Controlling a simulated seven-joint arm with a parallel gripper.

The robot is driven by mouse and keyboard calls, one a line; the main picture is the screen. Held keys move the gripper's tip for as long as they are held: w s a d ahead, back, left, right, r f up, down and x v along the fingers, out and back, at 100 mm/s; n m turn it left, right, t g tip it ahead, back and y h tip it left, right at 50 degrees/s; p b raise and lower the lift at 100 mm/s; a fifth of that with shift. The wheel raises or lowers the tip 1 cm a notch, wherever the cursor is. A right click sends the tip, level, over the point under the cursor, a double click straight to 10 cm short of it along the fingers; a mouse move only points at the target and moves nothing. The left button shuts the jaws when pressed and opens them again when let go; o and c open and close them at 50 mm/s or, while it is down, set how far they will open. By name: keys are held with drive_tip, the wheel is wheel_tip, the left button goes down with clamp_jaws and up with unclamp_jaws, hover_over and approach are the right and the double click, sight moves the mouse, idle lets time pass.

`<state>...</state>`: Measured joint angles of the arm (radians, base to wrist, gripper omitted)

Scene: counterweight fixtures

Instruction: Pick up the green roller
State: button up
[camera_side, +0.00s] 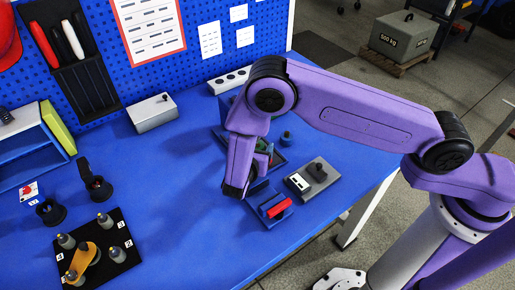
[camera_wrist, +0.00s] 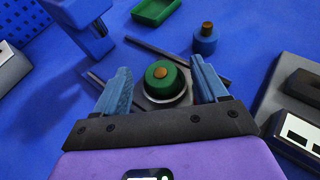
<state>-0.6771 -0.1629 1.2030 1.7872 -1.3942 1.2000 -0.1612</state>
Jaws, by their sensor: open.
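The green roller (camera_wrist: 165,78) shows in the wrist view as a round green cap with a brown centre and a pale ring below it. It sits on a dark mount with rails. My gripper (camera_wrist: 162,84) is open, with one blue finger on each side of the roller. Gaps show between the fingers and the roller, and I cannot tell their height relative to it. In the side view my gripper (camera_side: 236,188) points down over the blue bench, and I cannot make out the roller there.
A blue cylinder with a brown top (camera_wrist: 206,40) and a green tray (camera_wrist: 157,9) lie beyond the roller. A grey switch box (camera_side: 314,178) stands to the right. A red bar (camera_side: 279,208) lies on a blue fixture close by.

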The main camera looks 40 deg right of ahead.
drive_tip(key=c, duration=1.2)
drive_tip(key=shift+c, duration=0.5)
drive_tip(key=shift+r, duration=0.15)
